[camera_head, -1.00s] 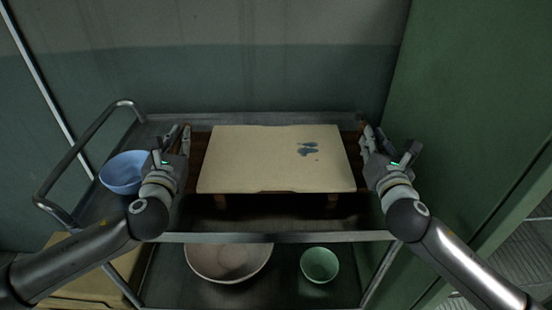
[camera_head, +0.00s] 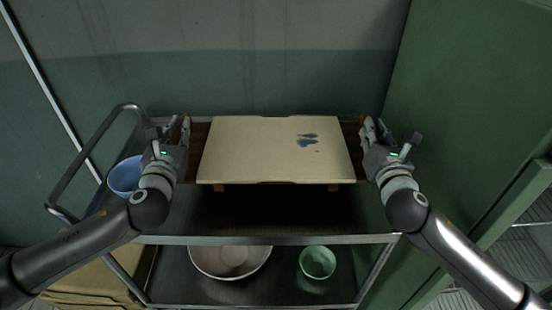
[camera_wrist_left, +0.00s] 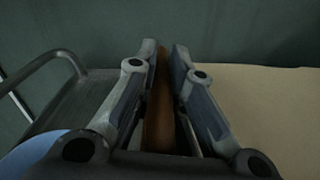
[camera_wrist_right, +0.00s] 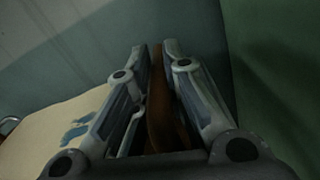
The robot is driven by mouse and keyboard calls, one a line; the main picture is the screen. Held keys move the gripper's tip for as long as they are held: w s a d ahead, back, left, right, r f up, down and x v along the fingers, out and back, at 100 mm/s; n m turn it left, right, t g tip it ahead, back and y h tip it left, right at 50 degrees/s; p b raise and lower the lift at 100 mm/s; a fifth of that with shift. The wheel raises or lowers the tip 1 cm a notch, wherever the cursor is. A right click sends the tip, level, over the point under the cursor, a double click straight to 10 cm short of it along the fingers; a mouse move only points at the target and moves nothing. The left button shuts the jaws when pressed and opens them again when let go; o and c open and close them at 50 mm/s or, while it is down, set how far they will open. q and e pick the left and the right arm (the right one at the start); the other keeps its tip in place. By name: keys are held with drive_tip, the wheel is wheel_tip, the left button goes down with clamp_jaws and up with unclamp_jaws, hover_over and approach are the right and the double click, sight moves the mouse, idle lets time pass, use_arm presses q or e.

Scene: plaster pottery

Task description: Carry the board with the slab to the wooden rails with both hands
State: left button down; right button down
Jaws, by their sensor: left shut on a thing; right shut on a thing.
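The cream slab (camera_head: 270,153), with a dark blue-grey stain, lies flat and level on a brown wooden board (camera_head: 198,140). The board's ends show at both sides. My left gripper (camera_head: 180,135) is shut on the board's left end, its edge (camera_wrist_left: 160,110) between the fingers in the left wrist view. My right gripper (camera_head: 367,135) is shut on the right end, whose edge (camera_wrist_right: 158,105) shows in the right wrist view. Two small wooden pieces (camera_head: 333,187) show under the front edge. I cannot tell whether they are the rails or board parts.
The board is over a metal cart (camera_head: 270,239) with a side handle (camera_head: 75,170). A blue bowl (camera_head: 124,178) stands on its left. A large pale bowl (camera_head: 230,261) and a green bowl (camera_head: 318,262) are below. A green cabinet (camera_head: 470,130) rises at right.

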use_arm(q)
drive_tip(key=shift+r, duration=0.4)
use_arm(e)
drive_tip(key=shift+r, duration=0.45)
